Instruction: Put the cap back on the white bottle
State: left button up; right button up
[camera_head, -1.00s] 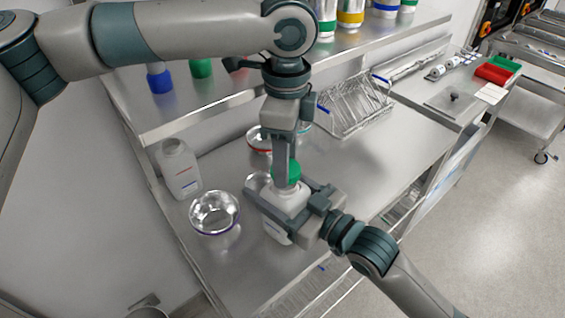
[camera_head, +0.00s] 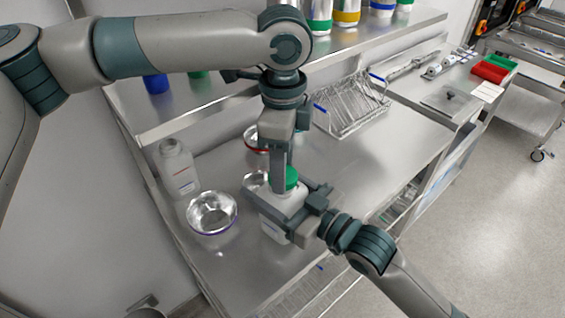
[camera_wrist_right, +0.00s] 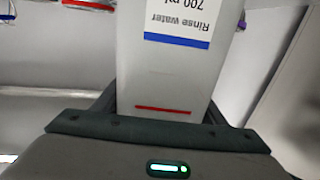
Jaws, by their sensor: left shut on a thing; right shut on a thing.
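A white bottle (camera_head: 283,204) stands upright at the middle of the steel table. In the right wrist view the bottle (camera_wrist_right: 165,75) shows an upside-down "Rinse water 700 ml" label with a blue stripe, and a red line. My right gripper (camera_head: 286,202) is shut around its body from the right; it also shows in that wrist view (camera_wrist_right: 160,115). A green cap (camera_head: 291,178) is at the bottle's top. My left gripper (camera_head: 283,176) reaches down from above, shut on the cap. The gripper partly hides the cap, and I cannot tell whether it is seated on the neck.
A second white bottle (camera_head: 178,168) and a metal bowl (camera_head: 211,213) stand to the left. A red-rimmed bowl (camera_head: 256,138) is behind. A wire rack (camera_head: 352,103) stands at the back, below a shelf (camera_head: 215,98) holding containers. The table's right part (camera_head: 385,155) is clear.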

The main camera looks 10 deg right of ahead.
pick_arm(q)
jog(key=shift+f, duration=0.55)
dwell(0.6)
jog(key=o, duration=0.7)
pick_arm(e)
jog(key=c, duration=0.6)
pick_arm(q)
jog(key=o, duration=0.3)
pick_arm(e)
jog(key=shift+o, duration=0.2)
pick_arm(q)
jog(key=shift+r, duration=0.1)
jog(key=shift+r, duration=2.15)
jog(key=shift+s, duration=0.1)
